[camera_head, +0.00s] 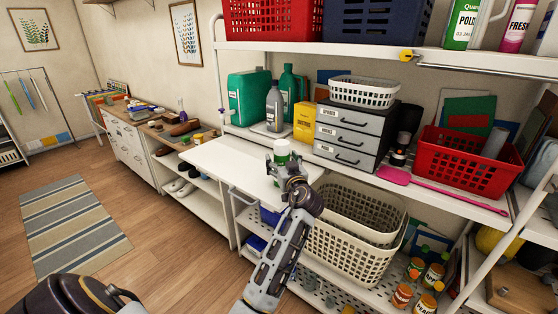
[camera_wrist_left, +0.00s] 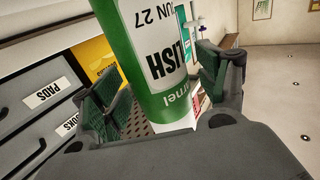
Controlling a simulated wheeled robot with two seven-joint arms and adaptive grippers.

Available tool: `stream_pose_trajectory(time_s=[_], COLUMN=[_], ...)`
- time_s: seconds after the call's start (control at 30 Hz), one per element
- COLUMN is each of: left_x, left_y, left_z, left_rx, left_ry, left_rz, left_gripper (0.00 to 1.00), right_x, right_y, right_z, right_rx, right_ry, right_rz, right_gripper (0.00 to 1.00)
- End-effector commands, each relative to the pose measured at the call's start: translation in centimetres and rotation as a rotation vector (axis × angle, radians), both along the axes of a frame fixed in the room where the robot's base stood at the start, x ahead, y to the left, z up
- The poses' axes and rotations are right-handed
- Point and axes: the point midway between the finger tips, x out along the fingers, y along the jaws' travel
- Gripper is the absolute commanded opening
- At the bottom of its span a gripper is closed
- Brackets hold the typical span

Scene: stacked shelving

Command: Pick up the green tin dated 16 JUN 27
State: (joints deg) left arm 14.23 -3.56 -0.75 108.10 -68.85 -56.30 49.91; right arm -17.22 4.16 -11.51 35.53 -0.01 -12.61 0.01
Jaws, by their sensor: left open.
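A green and white tin (camera_head: 282,150) is at the white fold-out worktop, in front of the shelf. In the left wrist view the tin (camera_wrist_left: 158,100) shows a label whose visible parts end in "UN 27" and "LISH"; the rest of the date is out of frame. My left gripper (camera_head: 283,163) is around the tin, one finger on each side. In the left wrist view the gripper (camera_wrist_left: 157,75) is open, with a visible gap between the tin and the right-hand finger. Contact at the left-hand finger is hard to tell. My right gripper is not in view.
Behind the tin stand a yellow box (camera_head: 305,121), a grey bottle (camera_head: 275,108) and a grey drawer unit (camera_head: 348,135). Beige baskets (camera_head: 350,245) stand below. The worktop (camera_head: 225,163) is clear on the left.

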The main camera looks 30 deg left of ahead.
Motion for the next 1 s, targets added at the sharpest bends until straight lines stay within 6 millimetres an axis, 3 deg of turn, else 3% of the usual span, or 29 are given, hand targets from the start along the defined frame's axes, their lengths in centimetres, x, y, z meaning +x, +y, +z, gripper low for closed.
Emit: stream_pose_trajectory(time_s=[0.6, 1.0], left_x=[-0.1, -0.1], left_y=[-0.2, -0.2], left_z=[0.0, 0.0], left_rx=[-0.001, 0.000], left_ry=[-0.001, -0.001], left_rz=[0.001, 0.001], left_gripper=[0.74, 0.24], right_x=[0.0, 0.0], right_y=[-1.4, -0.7], right_z=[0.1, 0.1], right_rx=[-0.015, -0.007], right_ry=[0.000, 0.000], right_rz=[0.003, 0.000], right_gripper=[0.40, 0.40])
